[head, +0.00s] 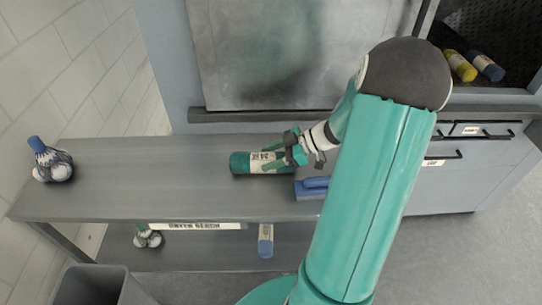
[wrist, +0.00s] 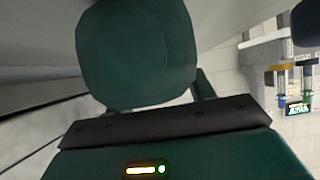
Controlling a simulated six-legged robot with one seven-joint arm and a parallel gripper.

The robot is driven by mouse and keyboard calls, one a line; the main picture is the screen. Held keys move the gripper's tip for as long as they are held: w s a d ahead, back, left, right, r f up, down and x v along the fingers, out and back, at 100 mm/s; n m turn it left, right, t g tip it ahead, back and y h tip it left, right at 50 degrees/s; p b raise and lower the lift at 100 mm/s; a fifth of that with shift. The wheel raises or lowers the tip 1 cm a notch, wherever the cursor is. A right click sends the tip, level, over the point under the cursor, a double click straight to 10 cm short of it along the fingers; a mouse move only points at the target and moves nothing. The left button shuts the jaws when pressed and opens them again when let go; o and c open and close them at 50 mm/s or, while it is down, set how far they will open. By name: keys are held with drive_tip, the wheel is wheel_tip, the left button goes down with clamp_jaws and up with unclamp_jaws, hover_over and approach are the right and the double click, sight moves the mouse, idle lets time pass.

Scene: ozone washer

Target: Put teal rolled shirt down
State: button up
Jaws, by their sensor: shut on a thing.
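The teal rolled shirt (head: 240,163) lies on its side at the grey bench top, with a pale label band around it. My gripper (head: 287,156) is shut on its right part, the fingers reaching in from the right. The roll is at or very near the bench surface; I cannot tell if it fully rests on it. In the wrist view a large dark teal shape (wrist: 137,50) fills the upper middle, likely the roll's end, above a dark bar of my gripper.
A blue-and-white bundle (head: 53,162) stands at the bench's left end. A blue item (head: 315,183) lies just right of the shirt. The lower shelf holds a blue roll (head: 265,240) and a small bundle (head: 147,237). Yellow (head: 460,66) and blue (head: 487,67) rolls lie in the cabinet. The bench's middle left is clear.

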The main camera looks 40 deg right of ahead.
drive_tip(key=shift+f, duration=0.1)
drive_tip(key=o, duration=1.1)
drive_tip(key=shift+c, duration=0.2)
